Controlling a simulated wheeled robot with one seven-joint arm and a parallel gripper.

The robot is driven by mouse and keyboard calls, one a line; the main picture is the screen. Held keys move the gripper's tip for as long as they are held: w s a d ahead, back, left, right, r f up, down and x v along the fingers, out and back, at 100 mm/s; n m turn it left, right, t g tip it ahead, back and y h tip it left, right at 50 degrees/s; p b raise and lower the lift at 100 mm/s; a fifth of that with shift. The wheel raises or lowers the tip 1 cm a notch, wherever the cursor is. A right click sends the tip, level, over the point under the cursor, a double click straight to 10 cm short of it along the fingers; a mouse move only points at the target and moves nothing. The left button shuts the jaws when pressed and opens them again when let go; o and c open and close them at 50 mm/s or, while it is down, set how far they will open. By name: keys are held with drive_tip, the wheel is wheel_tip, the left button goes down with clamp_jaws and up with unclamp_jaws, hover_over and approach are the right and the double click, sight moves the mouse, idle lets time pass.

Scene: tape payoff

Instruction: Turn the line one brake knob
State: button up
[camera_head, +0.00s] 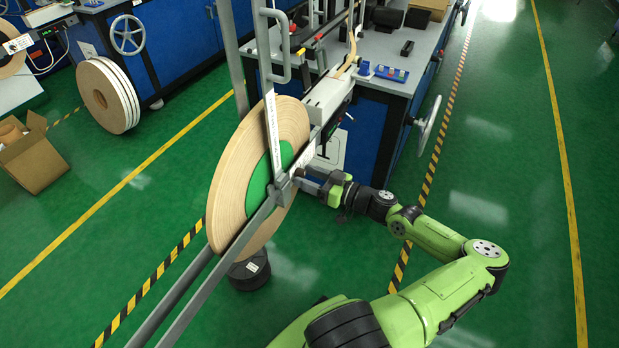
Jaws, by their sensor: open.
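A large tan tape reel (228,186) with a green hub (259,188) stands upright on the payoff frame. Grey metal bars (252,224) cross its face and meet at a bracket (283,188) near the hub's right side. My gripper (304,181) is open and points left at this bracket from the right, its fingertips very close to it. I cannot tell whether the fingers touch anything. The brake knob is not clearly visible; the fingers and bracket may hide it.
A blue machine cabinet (366,137) with a grey top stands behind the gripper, with a handwheel (425,121) on its right side. A black round base (250,270) sits under the reel. A cardboard box (32,160) is at the left. Green floor at the right is clear.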

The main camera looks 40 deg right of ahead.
drive_tip(key=shift+c, duration=0.3)
clamp_jaws()
